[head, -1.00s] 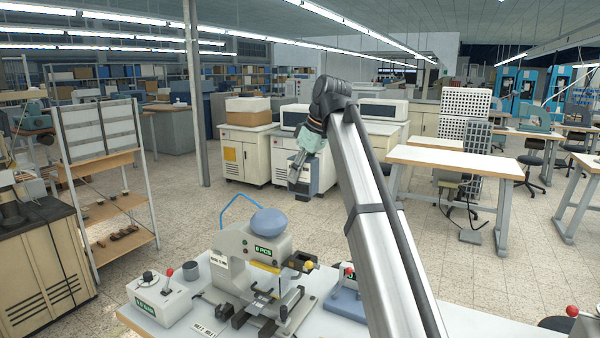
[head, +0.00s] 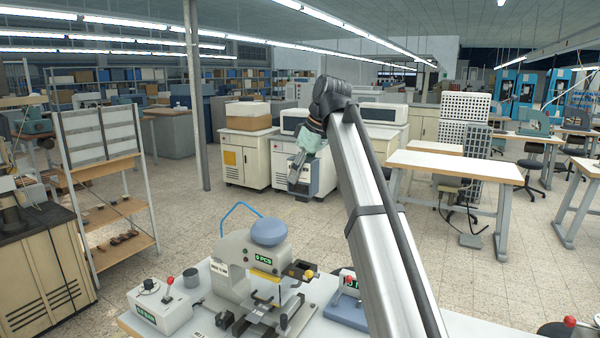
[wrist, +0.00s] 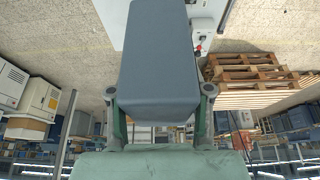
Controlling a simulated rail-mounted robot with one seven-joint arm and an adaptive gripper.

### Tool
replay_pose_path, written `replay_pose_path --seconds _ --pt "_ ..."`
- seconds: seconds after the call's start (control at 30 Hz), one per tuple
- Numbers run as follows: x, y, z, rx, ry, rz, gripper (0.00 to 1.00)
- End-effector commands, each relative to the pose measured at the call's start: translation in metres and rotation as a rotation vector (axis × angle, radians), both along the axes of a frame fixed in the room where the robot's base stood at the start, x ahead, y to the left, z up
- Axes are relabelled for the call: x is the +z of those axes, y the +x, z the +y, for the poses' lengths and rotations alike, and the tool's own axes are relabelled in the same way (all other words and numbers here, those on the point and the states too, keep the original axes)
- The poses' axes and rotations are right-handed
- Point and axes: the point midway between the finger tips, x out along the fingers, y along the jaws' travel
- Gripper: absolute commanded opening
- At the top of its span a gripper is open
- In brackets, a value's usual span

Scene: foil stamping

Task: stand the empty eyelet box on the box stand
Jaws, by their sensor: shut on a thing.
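A plain grey-blue box (wrist: 158,65) fills the upper middle of the wrist view. My gripper (wrist: 160,98) is shut on it, with one finger along each side. In the head view my gripper (head: 299,170) is at the end of the raised arm, out beyond the bench, with the grey box hanging below the green part. The inside of the box is hidden, so I cannot tell whether it is empty. I cannot make out the box stand in either view.
A stamping machine (head: 262,262) stands on the white bench (head: 385,327) with a control box (head: 160,305) to its left and a blue-based device (head: 347,305) to its right. A shelf rack (head: 105,185) stands at left. A wooden pallet stack (wrist: 250,75) shows in the wrist view.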

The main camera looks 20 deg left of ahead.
Motion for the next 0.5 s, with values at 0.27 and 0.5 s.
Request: replay_pose_path --seconds 0.27,0.5 --pt "0.009 0.000 0.000 0.000 0.001 0.000 0.02" --pt "0.024 0.000 0.000 0.000 0.001 -0.001 0.02"
